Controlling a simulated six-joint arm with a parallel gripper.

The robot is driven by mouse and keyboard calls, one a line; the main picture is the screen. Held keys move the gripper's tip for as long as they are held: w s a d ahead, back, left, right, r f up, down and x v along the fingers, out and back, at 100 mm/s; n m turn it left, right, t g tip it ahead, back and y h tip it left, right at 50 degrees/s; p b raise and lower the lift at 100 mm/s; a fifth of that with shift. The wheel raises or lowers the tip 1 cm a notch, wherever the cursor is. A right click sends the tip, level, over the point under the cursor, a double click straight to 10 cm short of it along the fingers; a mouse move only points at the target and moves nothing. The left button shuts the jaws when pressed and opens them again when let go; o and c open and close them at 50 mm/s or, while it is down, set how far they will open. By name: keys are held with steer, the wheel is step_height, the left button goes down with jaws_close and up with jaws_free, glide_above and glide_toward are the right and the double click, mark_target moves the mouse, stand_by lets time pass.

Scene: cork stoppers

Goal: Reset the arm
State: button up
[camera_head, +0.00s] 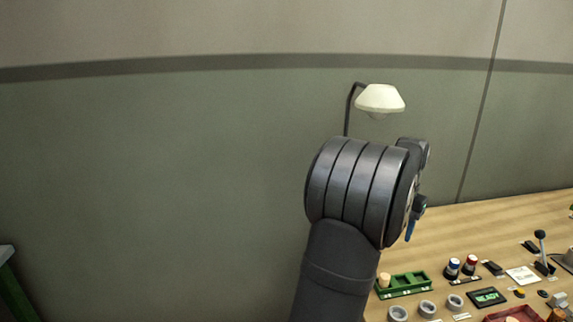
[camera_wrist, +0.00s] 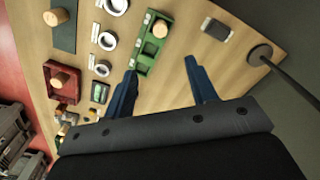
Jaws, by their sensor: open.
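My gripper (camera_wrist: 161,66) is open, its two blue fingers apart with nothing between them. In the head view, my gripper (camera_head: 413,218) is mostly hidden behind my own arm, above the left part of the wooden table. A green tray (camera_head: 408,292) stands on the table below, with one cork stopper (camera_head: 384,279) in its left end. The wrist view also shows this green tray (camera_wrist: 146,66) and its cork stopper (camera_wrist: 160,28), just beyond the fingertips. Another cork stopper (camera_wrist: 60,80) is in a red tray (camera_wrist: 66,97), and one (camera_wrist: 55,17) is on a dark mat (camera_wrist: 65,38).
A lamp (camera_head: 380,98) stands behind my arm; its round base (camera_wrist: 261,53) is right of the fingers in the wrist view. Grey rings (camera_head: 427,308), two small bottles (camera_head: 470,264), a display (camera_head: 487,297) and a lever (camera_head: 541,245) are on the table. The table's back strip is clear.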

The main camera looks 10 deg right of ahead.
step_height(320, 180, down, 17)
steer(key=shift+f, duration=0.2)
steer(key=shift+r, duration=0.1)
stand_by(0.3)
stand_by(0.8)
steer(key=o, duration=0.4)
steer(key=shift+c, duration=0.2)
steer(key=o, duration=0.3)
steer(key=shift+s+d+r, duration=0.2)
steer(key=shift+r, duration=0.1)
steer(key=o, duration=0.4)
steer(key=s+d+r+n+g, duration=0.2)
steer(key=s+d+r+n, duration=0.2)
steer(key=s+r+n, duration=0.1)
steer(key=shift+s+r, duration=0.7)
steer(key=shift+r, duration=0.2)
steer(key=s+d+r+n+g, duration=0.25)
steer(key=s+r+n, duration=0.25)
steer(key=s+r, duration=0.25)
steer(key=x, duration=1)
